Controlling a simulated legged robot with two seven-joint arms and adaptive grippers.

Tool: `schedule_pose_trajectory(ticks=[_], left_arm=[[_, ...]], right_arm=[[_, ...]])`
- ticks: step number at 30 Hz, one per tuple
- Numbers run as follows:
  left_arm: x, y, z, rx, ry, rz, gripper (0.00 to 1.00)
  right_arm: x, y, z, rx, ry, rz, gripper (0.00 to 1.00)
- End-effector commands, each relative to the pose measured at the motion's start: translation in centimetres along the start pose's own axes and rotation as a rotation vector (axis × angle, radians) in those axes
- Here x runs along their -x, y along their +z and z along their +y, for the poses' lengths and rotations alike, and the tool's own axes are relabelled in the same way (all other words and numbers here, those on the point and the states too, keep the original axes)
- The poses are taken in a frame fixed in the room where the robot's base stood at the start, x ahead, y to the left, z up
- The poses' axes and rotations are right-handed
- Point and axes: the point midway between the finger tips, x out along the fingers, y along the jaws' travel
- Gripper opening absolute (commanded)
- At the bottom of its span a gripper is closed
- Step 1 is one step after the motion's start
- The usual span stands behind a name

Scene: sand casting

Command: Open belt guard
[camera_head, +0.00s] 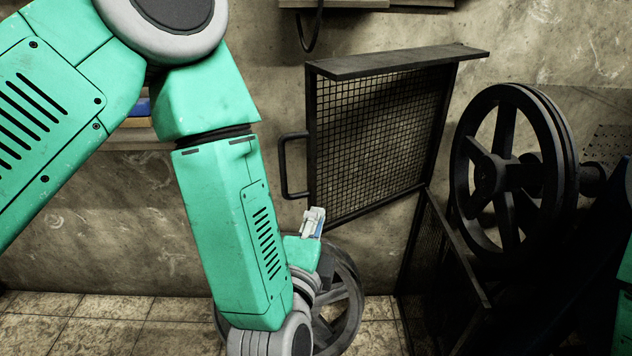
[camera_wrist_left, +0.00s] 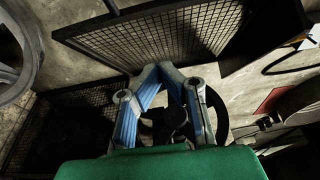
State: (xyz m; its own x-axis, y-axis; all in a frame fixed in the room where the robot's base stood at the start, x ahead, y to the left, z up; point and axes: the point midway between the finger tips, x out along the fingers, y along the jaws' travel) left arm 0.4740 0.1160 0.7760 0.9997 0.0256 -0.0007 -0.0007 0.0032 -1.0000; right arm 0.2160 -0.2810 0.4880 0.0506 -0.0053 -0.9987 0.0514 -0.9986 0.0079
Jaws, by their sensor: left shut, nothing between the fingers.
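The belt guard (camera_head: 375,135) is a dark framed mesh panel. It stands swung out to the left of the large black spoked wheel (camera_head: 485,175), whose face is uncovered. Its bar handle (camera_head: 284,165) is on the panel's left edge, with nothing holding it. My left gripper (camera_head: 314,220) is just below the panel's lower left corner, apart from the handle. In the left wrist view its blue-padded fingers (camera_wrist_left: 163,72) come together with nothing between them, and the mesh panel (camera_wrist_left: 195,35) shows beyond. My right gripper is not in view.
A lower fixed mesh section (camera_head: 435,265) stands below the wheel. A smaller wheel (camera_head: 345,300) is behind my left wrist near the floor. A hook (camera_head: 309,30) hangs from the shelf above. The tiled floor (camera_head: 100,325) is clear at lower left.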

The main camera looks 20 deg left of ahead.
Motion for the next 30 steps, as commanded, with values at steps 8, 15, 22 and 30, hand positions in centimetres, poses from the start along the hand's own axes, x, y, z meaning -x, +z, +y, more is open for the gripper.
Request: schedule_pose_trajectory(ticks=[8,15,22,30], left_arm=[[-5.7,0.2,0.2,0.007,-0.004,-0.006,0.0],[-10.0,1.2,0.2,0.007,-0.002,-0.005,0.0],[-11.5,2.7,0.1,0.005,-0.001,0.0,0.0],[-11.7,2.9,-0.1,0.003,-0.001,0.002,0.0]], right_arm=[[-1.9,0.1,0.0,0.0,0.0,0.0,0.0],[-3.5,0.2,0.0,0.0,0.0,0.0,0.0],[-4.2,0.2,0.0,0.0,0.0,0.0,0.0],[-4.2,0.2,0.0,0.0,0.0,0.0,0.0]])
